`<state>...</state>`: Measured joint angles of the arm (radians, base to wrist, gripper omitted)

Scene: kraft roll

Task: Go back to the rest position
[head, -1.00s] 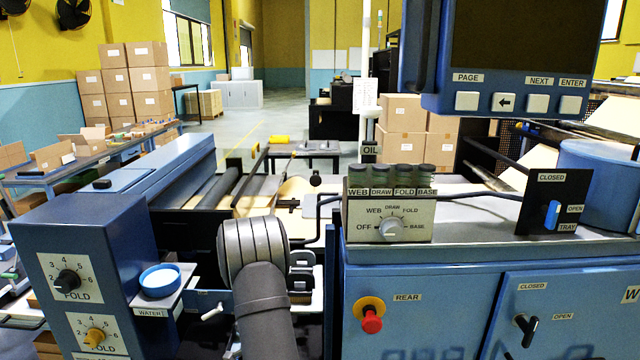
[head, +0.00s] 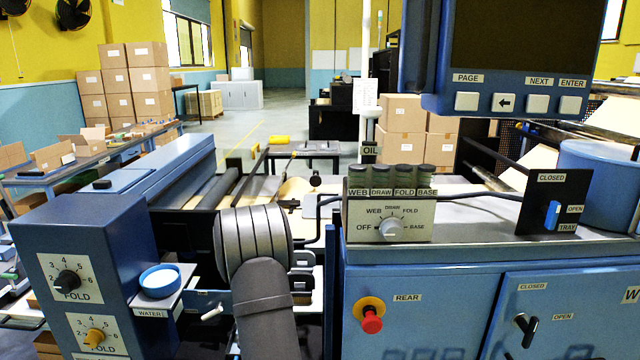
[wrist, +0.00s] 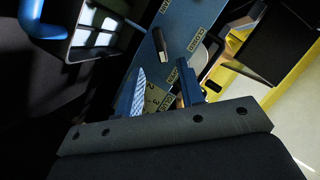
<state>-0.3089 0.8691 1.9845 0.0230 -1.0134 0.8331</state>
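My arm (head: 254,250) rises from the bottom edge in the head view, between the blue fold unit (head: 90,250) and the blue cabinet (head: 420,290). My gripper is hidden in the head view. In the wrist view my gripper (wrist: 161,70) shows two blue fingers standing apart, with nothing held between them. Beyond the fingers are a blue panel (wrist: 195,22) with tilted labels and a dark handle (wrist: 161,44).
A blue cup (head: 160,281) stands on the water shelf, left of my arm. Several capped oil bottles (head: 405,180) stand behind the selector knob (head: 391,229). A red rear button (head: 371,321) sticks out of the cabinet. A screen console (head: 515,60) hangs at upper right.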

